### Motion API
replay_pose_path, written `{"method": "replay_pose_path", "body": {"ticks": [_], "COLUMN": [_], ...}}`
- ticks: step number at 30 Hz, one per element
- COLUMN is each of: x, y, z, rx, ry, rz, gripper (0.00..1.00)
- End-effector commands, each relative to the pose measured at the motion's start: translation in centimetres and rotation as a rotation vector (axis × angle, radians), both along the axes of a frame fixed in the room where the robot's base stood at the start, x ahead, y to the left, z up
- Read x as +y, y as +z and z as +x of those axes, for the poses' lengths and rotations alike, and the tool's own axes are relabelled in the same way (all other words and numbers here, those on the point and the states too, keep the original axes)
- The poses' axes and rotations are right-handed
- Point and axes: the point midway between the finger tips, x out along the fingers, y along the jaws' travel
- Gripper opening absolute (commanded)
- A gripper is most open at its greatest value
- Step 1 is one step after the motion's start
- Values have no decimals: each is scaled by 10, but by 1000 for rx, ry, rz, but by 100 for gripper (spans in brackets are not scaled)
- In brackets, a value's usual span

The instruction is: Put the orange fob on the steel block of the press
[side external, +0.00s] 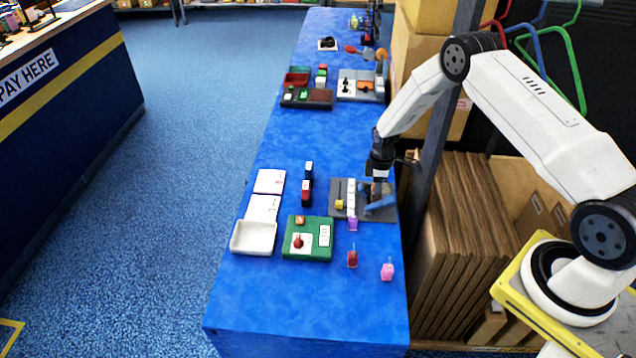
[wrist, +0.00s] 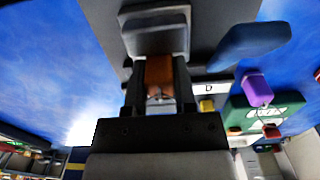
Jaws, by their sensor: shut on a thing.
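My gripper (wrist: 161,82) is shut on the orange fob (wrist: 160,70), which shows brownish orange between the two fingers in the wrist view. The grey steel block (wrist: 155,40) of the press is right at the far end of the fob; I cannot tell whether they touch. The press has a dark grey base (side external: 388,213) and a blue lever (side external: 379,204), also seen in the wrist view (wrist: 250,42). In the side external view my gripper (side external: 379,184) is low over the press, and the fob and block cannot be made out there.
A purple fob (side external: 352,223) lies near the press's front edge. A red fob (side external: 352,259) and a pink fob (side external: 388,272) lie nearer. A green board (side external: 311,250) and a white tray (side external: 253,238) are at the left. The blue table's front is clear.

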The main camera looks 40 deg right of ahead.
Motion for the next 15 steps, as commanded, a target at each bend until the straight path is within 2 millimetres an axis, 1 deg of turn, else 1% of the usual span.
{"method": "replay_pose_path", "body": {"ticks": [1,2,3,4,15], "x": [0,0,0,0,0], "y": [0,0,0,0,0], "z": [0,0,0,0,0], "rx": [0,0,0,0,0], "ry": [0,0,0,0,0], "rz": [0,0,0,0,0], "gripper": [40,49,62,69,69]}}
